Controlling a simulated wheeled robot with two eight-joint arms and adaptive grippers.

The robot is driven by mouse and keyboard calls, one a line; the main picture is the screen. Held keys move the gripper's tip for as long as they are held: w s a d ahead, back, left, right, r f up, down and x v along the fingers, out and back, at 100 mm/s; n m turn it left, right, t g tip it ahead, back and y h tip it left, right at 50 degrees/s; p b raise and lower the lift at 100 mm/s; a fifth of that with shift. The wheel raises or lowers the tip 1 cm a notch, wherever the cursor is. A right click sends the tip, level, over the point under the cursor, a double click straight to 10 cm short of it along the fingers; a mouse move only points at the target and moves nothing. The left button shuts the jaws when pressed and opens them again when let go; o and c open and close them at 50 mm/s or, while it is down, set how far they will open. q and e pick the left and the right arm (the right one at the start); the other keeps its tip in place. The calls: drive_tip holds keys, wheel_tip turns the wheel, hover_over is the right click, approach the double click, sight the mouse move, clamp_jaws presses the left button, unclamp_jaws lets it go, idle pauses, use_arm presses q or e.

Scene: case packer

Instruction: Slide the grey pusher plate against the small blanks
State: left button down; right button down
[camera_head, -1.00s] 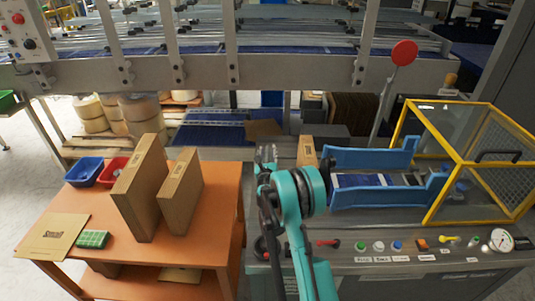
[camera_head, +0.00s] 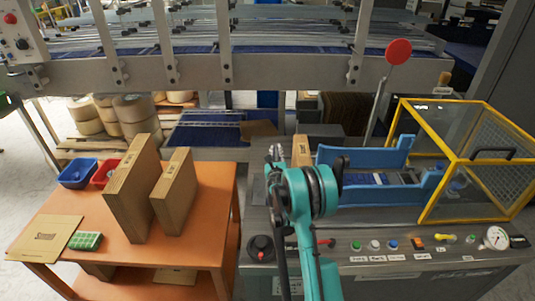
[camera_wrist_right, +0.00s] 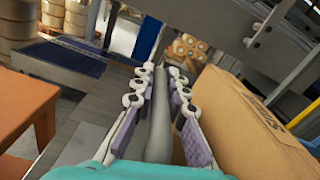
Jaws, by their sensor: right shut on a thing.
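My right gripper (camera_head: 275,153) is at the left end of the machine's grey top. In the right wrist view, its two fingers (camera_wrist_right: 160,95) are shut on an upright grey bar, which looks like the handle of the grey pusher plate (camera_wrist_right: 159,125). The plate itself is mostly hidden by my gripper and arm. The small blanks (camera_head: 301,152) stand upright as a brown cardboard stack just right of the gripper. They also fill the right side of the wrist view (camera_wrist_right: 250,120). I cannot tell whether the plate touches them. My left gripper is out of view.
A blue guide frame (camera_head: 365,152) stands right of the blanks, beside a yellow-framed guard (camera_head: 420,200). Knobs and buttons line the front panel (camera_head: 430,262). The orange table (camera_head: 185,250) on the left holds two upright cartons (camera_head: 132,195) and blue and red bins.

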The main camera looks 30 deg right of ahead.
drive_tip(key=shift+s+d, duration=0.45)
drive_tip(key=shift+d, duration=0.3)
drive_tip(key=shift+w+a, duration=0.15)
drive_tip(key=shift+a, duration=0.05)
drive_tip(key=c, duration=1.9)
unclamp_jaws()
drive_tip(key=shift+w+a, duration=0.1)
drive_tip(key=shift+a, duration=0.1)
drive_tip(key=shift+c, duration=0.2)
drive_tip(key=o, duration=0.4)
drive_tip(key=shift+d, duration=0.15)
drive_tip(key=shift+v, duration=3.8)
